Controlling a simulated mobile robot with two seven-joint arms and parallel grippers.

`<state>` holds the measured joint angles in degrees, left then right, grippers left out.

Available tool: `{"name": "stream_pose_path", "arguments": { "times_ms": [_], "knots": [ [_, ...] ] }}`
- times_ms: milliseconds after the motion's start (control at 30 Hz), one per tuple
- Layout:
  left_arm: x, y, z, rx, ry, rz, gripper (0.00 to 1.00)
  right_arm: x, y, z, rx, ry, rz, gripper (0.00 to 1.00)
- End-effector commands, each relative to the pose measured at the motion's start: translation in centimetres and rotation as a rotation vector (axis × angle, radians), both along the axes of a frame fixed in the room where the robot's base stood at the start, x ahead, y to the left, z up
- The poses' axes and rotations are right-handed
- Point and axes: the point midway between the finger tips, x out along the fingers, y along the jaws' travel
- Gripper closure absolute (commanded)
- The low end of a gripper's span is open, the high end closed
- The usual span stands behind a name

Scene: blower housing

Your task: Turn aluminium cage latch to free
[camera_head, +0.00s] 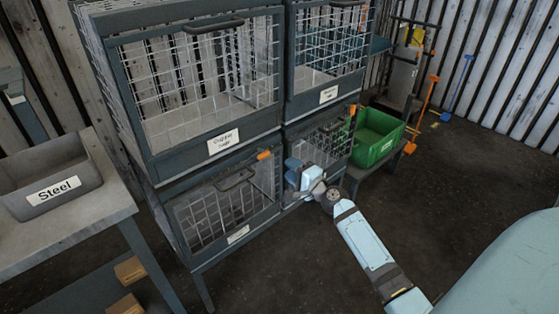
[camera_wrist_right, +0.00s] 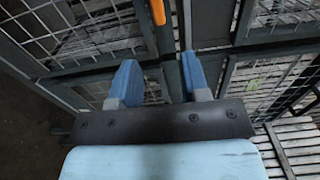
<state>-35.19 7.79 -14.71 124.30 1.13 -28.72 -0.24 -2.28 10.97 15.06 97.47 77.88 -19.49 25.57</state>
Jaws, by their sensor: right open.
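An orange latch (camera_head: 263,155) sits at the upper right corner of the lower left cage door (camera_head: 222,205). That door's label (camera_head: 238,234) is too small to read, so I cannot tell if this is the aluminium cage. My right gripper (camera_head: 291,172) is just right of this latch, in front of the cage frame. In the right wrist view, the gripper (camera_wrist_right: 160,80) is open and empty, its two blue fingers apart. An orange latch (camera_wrist_right: 157,12) shows beyond the fingertips, between them in the picture and cut by the top edge. My left gripper is not in view.
The copper cage (camera_head: 200,90) is above, with another cage (camera_head: 330,60) to its right. A second orange latch (camera_head: 352,109) is on the lower right cage. A green bin (camera_head: 378,138) stands right, a steel bin (camera_head: 50,190) left.

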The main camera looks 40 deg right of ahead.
Motion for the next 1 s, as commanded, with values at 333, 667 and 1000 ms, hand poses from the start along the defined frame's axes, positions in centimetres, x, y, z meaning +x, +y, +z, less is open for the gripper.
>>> {"name": "stream_pose_path", "arguments": {
  "times_ms": [333, 667, 1000],
  "knots": [
    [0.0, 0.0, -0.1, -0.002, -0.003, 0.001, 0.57, -3.7, -0.3, 0.0, 0.0, -0.001, 0.0, 0.57],
    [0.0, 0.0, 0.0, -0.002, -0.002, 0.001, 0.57, -3.8, -0.3, 0.0, 0.0, 0.0, 0.0, 0.57],
    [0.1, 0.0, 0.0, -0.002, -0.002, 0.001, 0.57, -4.4, 1.2, -0.9, -0.065, 0.023, 0.023, 0.57]
  ]
}}
